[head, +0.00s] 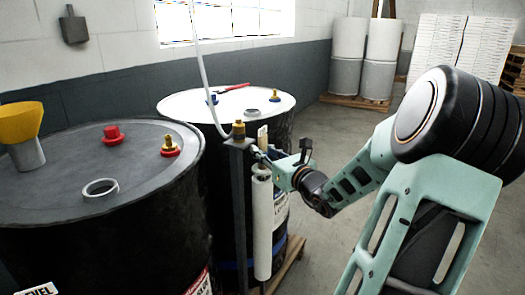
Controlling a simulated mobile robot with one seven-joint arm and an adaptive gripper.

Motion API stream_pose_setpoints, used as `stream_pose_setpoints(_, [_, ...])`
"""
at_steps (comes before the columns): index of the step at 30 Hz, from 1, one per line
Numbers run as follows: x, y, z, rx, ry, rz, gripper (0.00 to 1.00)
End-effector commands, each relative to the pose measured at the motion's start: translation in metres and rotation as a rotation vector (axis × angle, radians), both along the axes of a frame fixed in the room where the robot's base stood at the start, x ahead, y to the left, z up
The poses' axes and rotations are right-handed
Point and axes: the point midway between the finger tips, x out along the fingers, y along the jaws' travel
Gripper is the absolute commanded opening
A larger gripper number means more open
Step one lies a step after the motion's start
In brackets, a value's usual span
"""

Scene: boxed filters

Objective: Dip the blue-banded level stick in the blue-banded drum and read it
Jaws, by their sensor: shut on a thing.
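My gripper (268,160) is at the post beside the far drum, shut on what looks like a level stick. A pale flat end (262,134) shows just above the jaws. A white upright tube (262,225) hangs directly below them; whether the stick is inside it is hidden. The band colour on the stick is too small to tell. The far drum (215,150) is black with a white top and a blue band (228,266) low on its side. Its top carries a blue fitting (212,99), a brass-coloured plug (275,96) and a red tool (234,87).
The near black drum (100,235) has a grey top with a yellow funnel (22,130), red cap (113,134), brass-and-red plug (170,146) and open ring (100,188). A dark post (239,200) with a pale hose (203,70) stands between. Open floor (325,150) lies behind my arm.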

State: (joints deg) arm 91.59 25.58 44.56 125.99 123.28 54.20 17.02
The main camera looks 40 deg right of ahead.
Motion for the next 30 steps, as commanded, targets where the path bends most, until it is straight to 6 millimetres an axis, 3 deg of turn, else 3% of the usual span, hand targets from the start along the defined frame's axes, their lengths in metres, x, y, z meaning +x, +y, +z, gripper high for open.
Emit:
stream_pose_setpoints(1, [0.001, 0.000, 0.012, -0.003, -0.008, 0.001, 0.00])
stream_pose_setpoints(15, [0.003, 0.001, 0.058, -0.005, -0.020, 0.003, 0.00])
stream_pose_setpoints(30, [0.001, 0.000, 0.060, -0.002, -0.009, 0.001, 0.00])
